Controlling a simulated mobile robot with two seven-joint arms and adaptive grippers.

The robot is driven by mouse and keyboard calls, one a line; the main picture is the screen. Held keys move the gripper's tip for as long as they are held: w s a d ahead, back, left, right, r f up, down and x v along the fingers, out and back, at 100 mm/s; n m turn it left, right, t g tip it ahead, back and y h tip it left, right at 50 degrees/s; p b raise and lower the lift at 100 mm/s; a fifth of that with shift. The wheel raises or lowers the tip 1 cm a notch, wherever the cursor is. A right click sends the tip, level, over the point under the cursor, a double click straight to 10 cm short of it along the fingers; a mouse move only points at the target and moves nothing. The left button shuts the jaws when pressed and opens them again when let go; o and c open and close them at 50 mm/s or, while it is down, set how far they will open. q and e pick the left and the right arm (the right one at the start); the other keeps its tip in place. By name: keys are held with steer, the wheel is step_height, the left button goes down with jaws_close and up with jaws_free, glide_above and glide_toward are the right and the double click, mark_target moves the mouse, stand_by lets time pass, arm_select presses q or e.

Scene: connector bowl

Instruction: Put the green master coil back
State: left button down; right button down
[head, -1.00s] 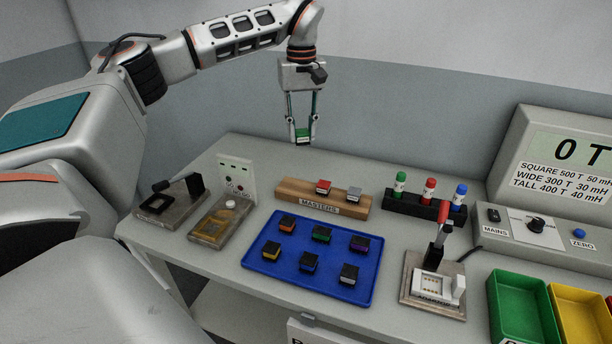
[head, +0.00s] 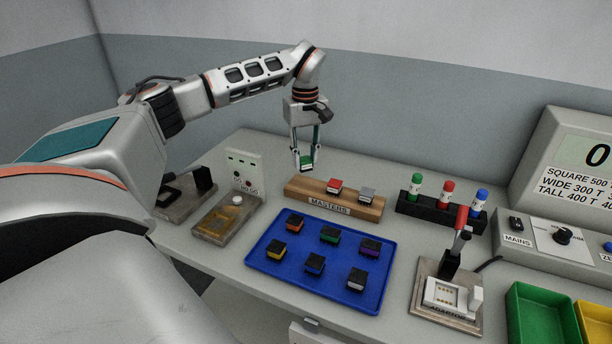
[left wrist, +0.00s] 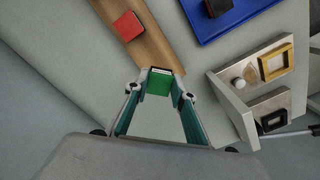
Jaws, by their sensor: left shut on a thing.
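My left gripper (head: 305,168) is shut on the green master coil (head: 306,163), a small block with a green top. It holds the coil close above the left end of the wooden MASTERS rack (head: 364,210); whether they touch I cannot tell. In the left wrist view the green coil (left wrist: 159,84) sits between the fingertips, over the end of the wooden rack (left wrist: 152,45). The red master coil (head: 334,186) and the grey master coil (head: 366,194) stand on the rack to the right. My right gripper is not in view.
A blue tray (head: 262,262) with several small coils lies in front of the rack. A white socket panel (head: 245,172) and fixtures stand to the left. A black holder (head: 428,210) with three capped markers stands right. A lever adaptor (head: 450,295) is at front right.

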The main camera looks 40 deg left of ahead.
mark_target(305, 172)
arm_select(q)
steer(key=shift+f, duration=0.45)
step_height(305, 172, down, 4)
steer(key=shift+f+b, duration=0.1)
steer(key=shift+b, duration=0.35)
steer(key=c, duration=1.7)
jaws_free()
